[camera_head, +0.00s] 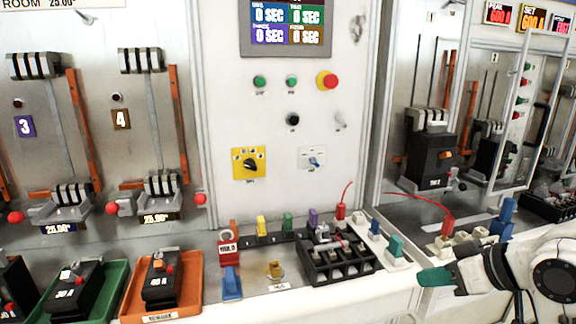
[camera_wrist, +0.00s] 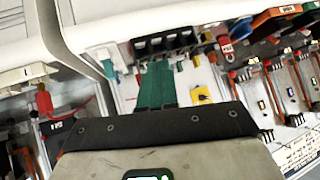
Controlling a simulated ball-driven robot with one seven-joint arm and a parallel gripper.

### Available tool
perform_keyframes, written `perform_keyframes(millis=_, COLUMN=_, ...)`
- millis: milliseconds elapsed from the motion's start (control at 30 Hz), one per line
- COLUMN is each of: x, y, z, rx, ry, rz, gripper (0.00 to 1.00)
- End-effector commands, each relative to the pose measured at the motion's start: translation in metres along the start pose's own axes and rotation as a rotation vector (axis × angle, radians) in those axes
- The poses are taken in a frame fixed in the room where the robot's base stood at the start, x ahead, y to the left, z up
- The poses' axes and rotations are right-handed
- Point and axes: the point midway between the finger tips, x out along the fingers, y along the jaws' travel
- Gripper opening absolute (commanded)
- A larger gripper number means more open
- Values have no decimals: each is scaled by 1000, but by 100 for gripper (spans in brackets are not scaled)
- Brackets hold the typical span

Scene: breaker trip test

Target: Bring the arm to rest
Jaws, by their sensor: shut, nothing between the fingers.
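My arm reaches in from the lower right of the head view. My gripper (camera_head: 424,278) has teal fingers pressed together and points left. In the wrist view the teal fingers of my gripper (camera_wrist: 157,85) lie side by side over the white shelf, with nothing between them. In the head view the gripper is at the right end of the shelf (camera_head: 370,288), right of the black terminal block (camera_head: 338,262). I cannot tell whether the fingertips touch anything. The rest of my arm runs out of view at the right.
A teal plug (camera_head: 396,247) and a blue plug (camera_head: 375,227) stand on the shelf close to the gripper. An orange tray (camera_head: 192,283) and a green tray (camera_head: 112,283) hold breakers at the lower left.

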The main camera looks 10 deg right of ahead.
Motion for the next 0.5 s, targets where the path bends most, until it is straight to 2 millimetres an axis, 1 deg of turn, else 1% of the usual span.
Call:
perform_keyframes(millis=33, x=20, y=-13, z=17, rx=39, ry=-7, rz=-19, gripper=0)
perform_keyframes(millis=67, x=28, y=-17, z=26, rx=62, ry=-12, rz=-20, gripper=0)
perform_keyframes(millis=100, x=40, y=-24, z=40, rx=90, ry=-22, rz=-20, gripper=0)
perform_keyframes(millis=167, x=56, y=-34, z=63, rx=132, ry=-45, rz=-17, gripper=0)
perform_keyframes(millis=233, x=72, y=-46, z=94, rx=179, ry=-82, rz=-8, gripper=0)
perform_keyframes(millis=267, x=78, y=-52, z=108, rx=198, ry=-102, rz=-2, gripper=0)
perform_keyframes(millis=300, x=85, y=-59, z=128, rx=222, ry=-130, rz=7, gripper=0)
perform_keyframes(millis=367, x=94, y=-69, z=160, rx=253, ry=-179, rz=25, gripper=0)
perform_keyframes(millis=400, x=97, y=-76, z=182, rx=271, ry=-215, rz=40, gripper=0)
perform_keyframes(millis=467, x=100, y=-85, z=217, rx=293, ry=-274, rz=67, gripper=0)
perform_keyframes(millis=500, x=100, y=-90, z=241, rx=304, ry=-317, rz=88, gripper=0)
